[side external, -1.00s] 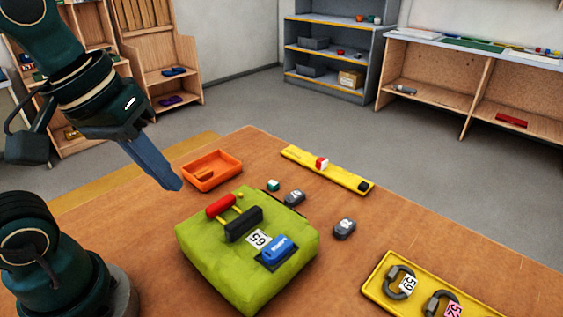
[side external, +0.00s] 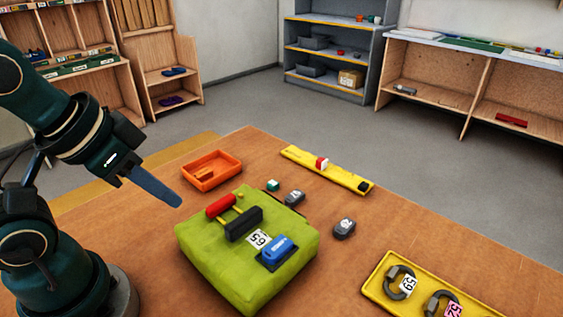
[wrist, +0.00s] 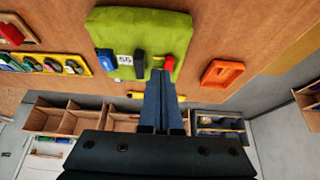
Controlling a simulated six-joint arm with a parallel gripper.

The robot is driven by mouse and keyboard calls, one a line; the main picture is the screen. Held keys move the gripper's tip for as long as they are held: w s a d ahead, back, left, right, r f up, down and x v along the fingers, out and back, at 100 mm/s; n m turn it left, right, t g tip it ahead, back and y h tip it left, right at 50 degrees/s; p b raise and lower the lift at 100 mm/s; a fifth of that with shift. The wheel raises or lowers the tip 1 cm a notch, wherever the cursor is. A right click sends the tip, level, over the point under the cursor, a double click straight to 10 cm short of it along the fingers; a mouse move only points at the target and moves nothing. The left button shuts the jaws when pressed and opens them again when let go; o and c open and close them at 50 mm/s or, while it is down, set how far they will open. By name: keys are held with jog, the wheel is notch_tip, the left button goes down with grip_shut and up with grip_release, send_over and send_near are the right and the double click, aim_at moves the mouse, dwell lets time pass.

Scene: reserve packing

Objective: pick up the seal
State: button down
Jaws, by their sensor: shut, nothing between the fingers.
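I cannot tell for certain which small item is the seal. A small red-and-white block (side external: 321,163) sits on a yellow strip (side external: 300,157), with a dark block (side external: 363,187) at its near end. A small teal block (side external: 272,184) and two grey tagged pieces, one nearer (side external: 344,228) and one farther (side external: 294,197), lie beside the green pack (side external: 215,275). My gripper (side external: 179,202) is shut and empty, above and left of the pack. In the wrist view its blue fingers (wrist: 163,72) overlap the pack's edge between the black and red handles.
On the pack are a red handle (side external: 220,206), a black handle (side external: 243,224), a white "65" label (side external: 259,238) and a blue device (side external: 279,247). An orange tray (side external: 212,157) stands behind the pack. A yellow tray (side external: 375,285) with tagged rings is at front right.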

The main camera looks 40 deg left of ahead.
jog(key=c, duration=0.6)
grip_release()
jog(key=w+r+m+t, duration=0.15)
jog(key=w+r, duration=0.25)
jog(key=w, duration=0.4)
jog(key=n+g, duration=0.1)
jog(key=g, duration=0.1)
send_over(272, 183)
jog(key=s, duration=0.2)
notch_tip(272, 183, down, 10)
jog(key=shift+n+g, duration=0.25)
jog(key=f, duration=0.4)
jog(key=shift+s+f, duration=0.3)
jog(key=shift+x, duration=2.5)
